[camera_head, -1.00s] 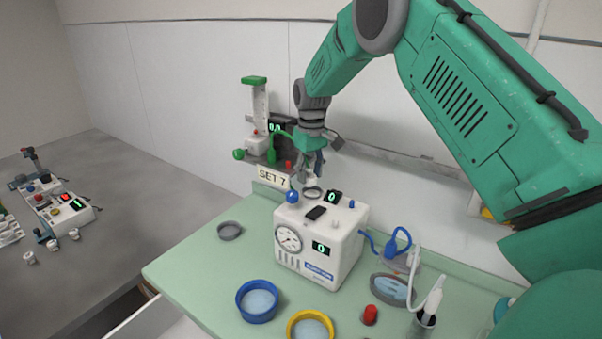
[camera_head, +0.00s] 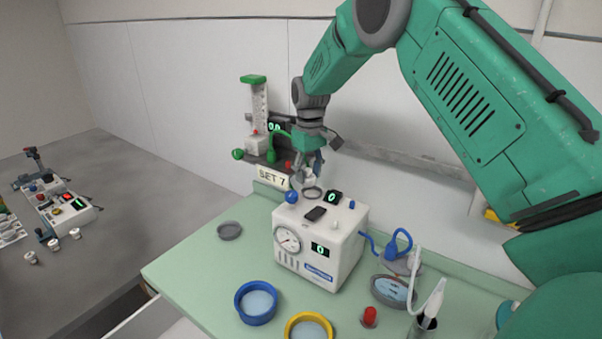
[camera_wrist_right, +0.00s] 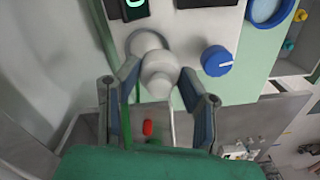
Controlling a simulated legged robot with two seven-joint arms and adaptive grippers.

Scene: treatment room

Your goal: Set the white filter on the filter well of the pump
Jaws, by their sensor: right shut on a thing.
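The pump is a white box (camera_head: 348,250) with a dial gauge and green readouts, standing on the green bench. Its filter well appears as a grey ring (camera_head: 313,193) on top near the back left corner; the ring also shows in the right wrist view (camera_wrist_right: 146,42). My right gripper (camera_head: 309,176) is over that corner, pointing down. In the right wrist view it is shut on the white filter (camera_wrist_right: 158,76), a rounded white piece between the fingers. The filter overlaps the near part of the ring in that view; I cannot tell whether they touch. My left gripper is not in view.
A blue knob (camera_head: 291,197) stands close to the gripper on the pump's top. Behind are the SET 7 sign (camera_head: 272,178) and a green-topped stand (camera_head: 258,105). Blue (camera_head: 241,309) and yellow (camera_head: 290,328) rimmed dishes lie in front. The bench's left front is mostly clear.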

